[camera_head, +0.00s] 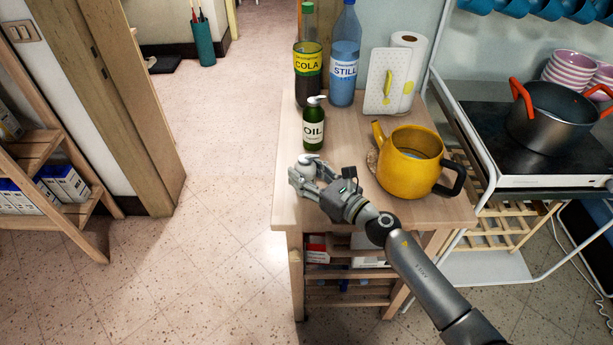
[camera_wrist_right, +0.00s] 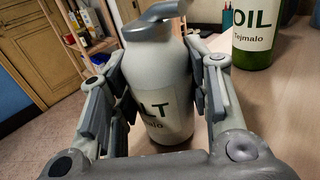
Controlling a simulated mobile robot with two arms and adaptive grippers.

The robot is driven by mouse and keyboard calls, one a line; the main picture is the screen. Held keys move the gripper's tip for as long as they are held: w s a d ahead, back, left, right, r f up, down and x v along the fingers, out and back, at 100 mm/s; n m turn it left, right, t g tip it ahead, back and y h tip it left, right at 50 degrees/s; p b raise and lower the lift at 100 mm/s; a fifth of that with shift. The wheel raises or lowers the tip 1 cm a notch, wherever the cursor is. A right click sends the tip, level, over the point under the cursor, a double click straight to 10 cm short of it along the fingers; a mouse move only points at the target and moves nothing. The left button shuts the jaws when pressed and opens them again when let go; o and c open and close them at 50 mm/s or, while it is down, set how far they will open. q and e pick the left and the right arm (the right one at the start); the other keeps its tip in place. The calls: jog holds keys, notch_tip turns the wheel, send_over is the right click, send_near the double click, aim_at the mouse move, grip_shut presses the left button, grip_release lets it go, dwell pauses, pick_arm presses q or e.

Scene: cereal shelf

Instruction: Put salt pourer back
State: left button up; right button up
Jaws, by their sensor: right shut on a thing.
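The salt pourer (camera_wrist_right: 160,85) is a white bottle with a grey spout top and a label whose letters "LT" show. It stands about upright between the fingers of my right gripper (camera_wrist_right: 155,100), which are shut on its sides. In the head view the right gripper (camera_head: 312,180) is over the table's front left part, and the pourer (camera_head: 309,162) is mostly hidden by the fingers. I cannot tell whether its base touches the table. The green oil bottle (camera_head: 313,128) stands just behind it and also shows in the wrist view (camera_wrist_right: 258,30). My left gripper is not in view.
The wooden table (camera_head: 290,205) also holds a yellow pot (camera_head: 405,165) close right of my gripper, cola (camera_head: 307,72) and water (camera_head: 344,60) bottles, and a paper towel holder (camera_head: 390,82). A stove with a dark pot (camera_head: 555,115) stands right. Shelves (camera_head: 45,150) stand left.

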jog(key=shift+f, duration=0.15)
jog(key=o, duration=1.2)
jog(key=shift+c, duration=0.2)
jog(key=b+v, duration=0.1)
jog(key=v, duration=0.9)
jog(key=shift+s+d+b, duration=0.25)
jog(key=shift+d+b, duration=0.05)
jog(key=shift+b, duration=0.1)
jog(key=shift+s+d+r, duration=0.25)
jog(key=shift+s+d, duration=0.2)
jog(key=shift+s, duration=0.05)
jog(key=shift+d, duration=0.1)
